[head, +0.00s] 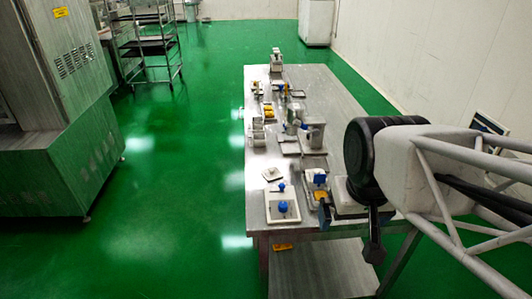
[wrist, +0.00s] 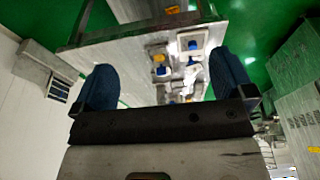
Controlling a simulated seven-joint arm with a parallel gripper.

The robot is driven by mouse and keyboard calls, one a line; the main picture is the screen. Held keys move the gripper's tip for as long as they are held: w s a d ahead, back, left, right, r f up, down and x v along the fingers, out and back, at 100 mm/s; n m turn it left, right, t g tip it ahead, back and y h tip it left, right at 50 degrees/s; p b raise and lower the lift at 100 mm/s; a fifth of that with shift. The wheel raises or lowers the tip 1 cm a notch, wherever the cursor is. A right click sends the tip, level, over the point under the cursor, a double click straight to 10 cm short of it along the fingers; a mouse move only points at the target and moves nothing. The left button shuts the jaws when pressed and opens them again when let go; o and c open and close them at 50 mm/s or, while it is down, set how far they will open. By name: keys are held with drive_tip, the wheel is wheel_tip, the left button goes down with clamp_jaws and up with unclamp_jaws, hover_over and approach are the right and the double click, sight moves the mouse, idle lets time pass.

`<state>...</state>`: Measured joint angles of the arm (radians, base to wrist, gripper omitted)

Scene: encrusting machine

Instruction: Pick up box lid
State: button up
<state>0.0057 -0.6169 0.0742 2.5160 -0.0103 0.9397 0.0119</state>
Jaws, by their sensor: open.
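No piece is clearly marked as the box lid. A small flat white piece with a low raised middle (head: 272,174) lies near the left edge of the table and could be it. A white plate with blue knobs (head: 283,206) lies at the near left corner, also visible in the wrist view (wrist: 192,42). A white and yellow device with a blue part (head: 317,181) stands beside it, also in the wrist view (wrist: 159,62). My gripper (wrist: 163,62) is open and empty, its blue fingers wide apart. It is by the table's near right side, apart from these pieces.
The long metal table (head: 262,236) carries several more small devices in a row towards its far end. My arm covers its right side. A large metal machine (head: 60,150) stands at the left and a rack (head: 150,45) behind it. The green floor between is clear.

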drive_tip(key=w+a+n, duration=0.1)
drive_tip(key=w, duration=1.1)
drive_tip(key=n+g, duration=0.3)
drive_tip(key=n, duration=0.1)
hover_over(271, 168)
drive_tip(key=f, duration=2)
drive_tip(key=shift+s+d, duration=0.1)
drive_tip(key=shift+s, duration=0.2)
drive_tip(key=shift+w+f, duration=0.15)
drive_tip(key=shift+f, duration=0.05)
drive_tip(key=shift+f, duration=0.1)
drive_tip(key=shift+f, duration=1.2)
drive_tip(key=shift+f, duration=0.1)
